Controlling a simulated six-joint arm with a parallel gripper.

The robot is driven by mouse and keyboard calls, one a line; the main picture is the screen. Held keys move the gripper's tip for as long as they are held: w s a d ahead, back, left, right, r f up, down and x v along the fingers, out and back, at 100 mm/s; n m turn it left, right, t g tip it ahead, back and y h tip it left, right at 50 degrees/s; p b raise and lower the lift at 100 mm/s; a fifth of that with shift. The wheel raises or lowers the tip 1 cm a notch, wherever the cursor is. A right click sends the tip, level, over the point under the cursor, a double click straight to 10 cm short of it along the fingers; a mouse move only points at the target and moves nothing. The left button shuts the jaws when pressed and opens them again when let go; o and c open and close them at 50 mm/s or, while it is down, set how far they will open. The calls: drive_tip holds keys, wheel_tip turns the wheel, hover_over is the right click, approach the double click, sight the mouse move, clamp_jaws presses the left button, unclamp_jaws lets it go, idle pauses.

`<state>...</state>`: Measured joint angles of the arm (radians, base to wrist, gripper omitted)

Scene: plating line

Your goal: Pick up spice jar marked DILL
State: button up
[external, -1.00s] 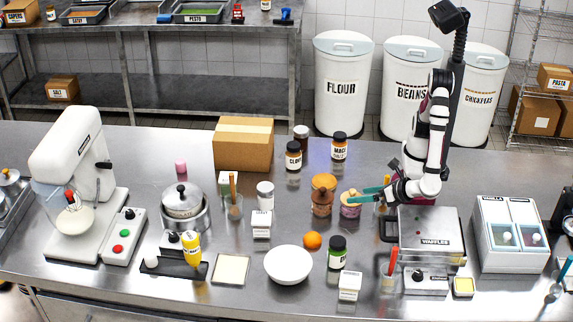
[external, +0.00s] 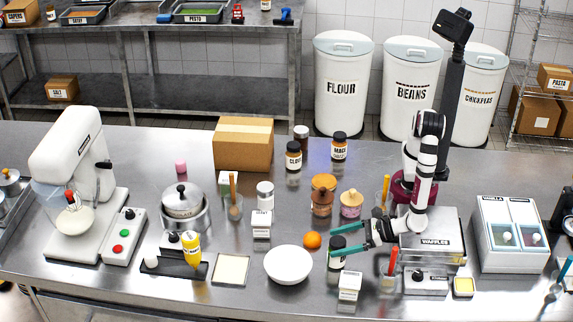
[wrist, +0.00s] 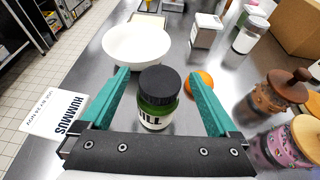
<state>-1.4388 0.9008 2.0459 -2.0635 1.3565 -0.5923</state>
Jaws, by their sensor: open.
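The spice jar (wrist: 157,100) has a black lid, green contents and a white label whose visible letters end in "ILL". In the wrist view it stands upright between the two teal fingers of my gripper (wrist: 163,98), which are open and apart from it. In the external view the jar (external: 337,258) stands on the steel counter, partly hidden behind my gripper (external: 345,240).
A white bowl (external: 288,265) and an orange (external: 312,240) stand close to the jar. A white HUMMUS box (external: 349,286) is just in front. The waffle maker (external: 432,240) is to the right. Wooden-lidded jars (external: 351,204) stand behind.

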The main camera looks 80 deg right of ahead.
drive_tip(key=shift+w+f, duration=0.15)
drive_tip(key=shift+w, duration=0.2)
clamp_jaws()
idle(0.3)
